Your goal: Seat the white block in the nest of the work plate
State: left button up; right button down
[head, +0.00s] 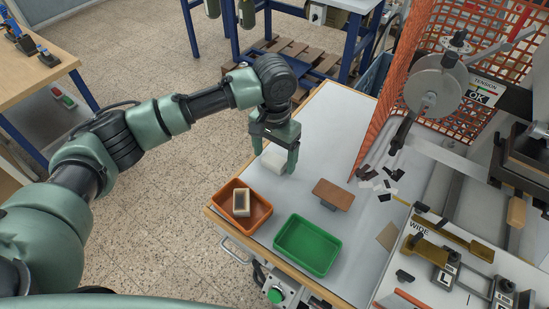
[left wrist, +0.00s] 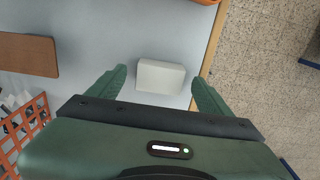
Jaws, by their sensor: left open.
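The white block (head: 273,161) sits on the pale table top near its left edge. It also shows in the left wrist view (left wrist: 161,76), between the two green fingers. My left gripper (head: 275,158) is open and points down at the block, one finger on each side, with gaps visible in the left wrist view (left wrist: 158,77). I cannot tell how far the fingertips are above the table. The work plate and its nest cannot be made out for certain among the press parts at the right. My right gripper is not in view.
An orange tray (head: 262,222) holds a cream block (head: 241,203). An empty green tray (head: 308,246) stands beside it. A brown-topped piece (head: 333,194) stands on the table. An orange mesh guard (head: 385,95) and the press (head: 437,88) stand right. The table behind the gripper is clear.

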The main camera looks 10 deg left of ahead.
pick_arm(q)
jog(key=shift+f, duration=0.1)
jog(key=c, duration=1.5)
